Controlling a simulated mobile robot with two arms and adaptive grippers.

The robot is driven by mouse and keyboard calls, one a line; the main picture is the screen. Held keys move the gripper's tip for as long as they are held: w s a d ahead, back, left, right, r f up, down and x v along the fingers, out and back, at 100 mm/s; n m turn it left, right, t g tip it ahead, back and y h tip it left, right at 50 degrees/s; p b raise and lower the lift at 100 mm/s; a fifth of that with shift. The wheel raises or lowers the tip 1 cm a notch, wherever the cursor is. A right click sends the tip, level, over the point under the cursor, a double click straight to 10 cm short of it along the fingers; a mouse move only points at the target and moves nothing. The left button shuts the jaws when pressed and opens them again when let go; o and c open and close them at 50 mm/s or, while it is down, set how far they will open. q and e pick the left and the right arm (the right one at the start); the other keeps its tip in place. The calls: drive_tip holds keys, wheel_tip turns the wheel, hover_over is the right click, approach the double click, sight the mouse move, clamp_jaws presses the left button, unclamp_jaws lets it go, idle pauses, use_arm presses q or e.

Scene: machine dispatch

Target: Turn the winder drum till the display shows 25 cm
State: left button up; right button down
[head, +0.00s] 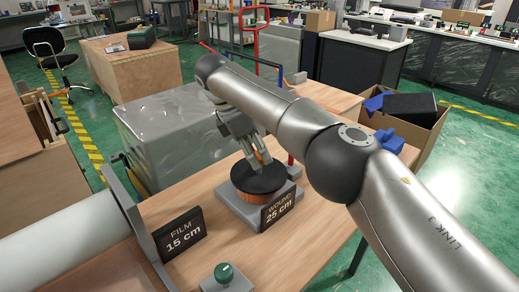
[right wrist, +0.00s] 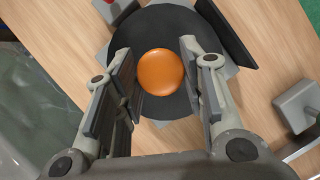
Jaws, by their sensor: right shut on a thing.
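The winder drum (head: 256,181) has a black top and an orange-brown side, and sits on a grey base on the wooden table. An orange knob (right wrist: 160,72) stands on its black disc. My right gripper (head: 258,160) points down at the drum from above, its fingers on either side of the knob and shut on it. The small black display (head: 279,212) in front of the drum reads "WOUND 25 cm". Another black sign (head: 180,235) to the left reads "FILM 15 cm". My left gripper is not in view.
A pale roll (head: 65,240) with a grey end plate lies at the left. A green button (head: 224,273) on a grey box is at the table's front. A cardboard box (head: 428,135) with dark and blue things stands at right. Bare wood lies right of the drum.

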idle(0.3)
drive_tip(key=c, duration=0.9)
unclamp_jaws()
drive_tip(key=shift+w+d, duration=0.1)
